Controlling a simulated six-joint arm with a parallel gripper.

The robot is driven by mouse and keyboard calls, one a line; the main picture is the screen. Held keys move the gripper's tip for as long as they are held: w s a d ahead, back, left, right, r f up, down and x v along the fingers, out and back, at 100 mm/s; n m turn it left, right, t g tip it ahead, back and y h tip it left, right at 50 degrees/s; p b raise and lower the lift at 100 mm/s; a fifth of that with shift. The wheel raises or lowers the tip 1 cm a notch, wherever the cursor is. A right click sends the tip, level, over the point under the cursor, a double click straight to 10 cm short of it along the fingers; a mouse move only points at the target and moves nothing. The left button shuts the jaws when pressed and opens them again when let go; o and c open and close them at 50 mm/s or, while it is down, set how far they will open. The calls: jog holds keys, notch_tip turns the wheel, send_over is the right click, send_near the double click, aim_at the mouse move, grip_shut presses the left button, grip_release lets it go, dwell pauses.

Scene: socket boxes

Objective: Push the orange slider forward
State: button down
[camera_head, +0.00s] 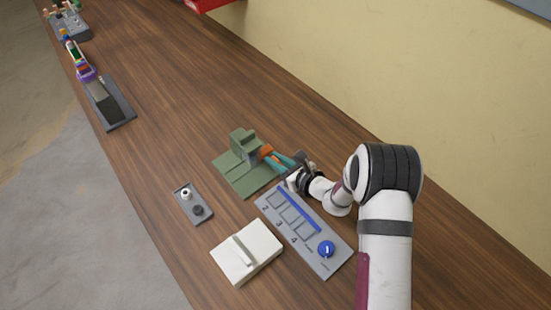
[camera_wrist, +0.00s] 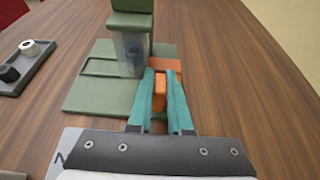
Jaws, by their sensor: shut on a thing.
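The orange slider (camera_wrist: 161,90) is at the right side of the green fixture (camera_wrist: 97,96), beside its clear tube section. It also shows as a small orange patch in the head view (camera_head: 266,150). My gripper (camera_wrist: 160,92) has two teal fingers, one on each side of the slider's upright tab, shut on it. In the head view my gripper (camera_head: 273,158) reaches in from the right at the fixture's right side. A dark cylinder (camera_wrist: 134,55) shows through the clear section under the green top block. The slider's far end is partly hidden by the fixture.
A blue-grey panel (camera_head: 325,265) with a blue knob lies just below my gripper. A white box (camera_head: 262,241) and a grey tray (camera_head: 181,206) with two small round parts lie nearby. A grey stand (camera_head: 121,107) stands at upper left. The table beyond the fixture is clear.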

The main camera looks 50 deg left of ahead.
jog(key=s, duration=0.5)
jog(key=shift+s, duration=0.4)
jog(key=c, duration=0.8)
grip_release()
jog(key=shift+c, duration=0.2)
jog(key=shift+d, duration=0.1)
jog(key=v, duration=1.5)
jog(key=shift+d, duration=0.3)
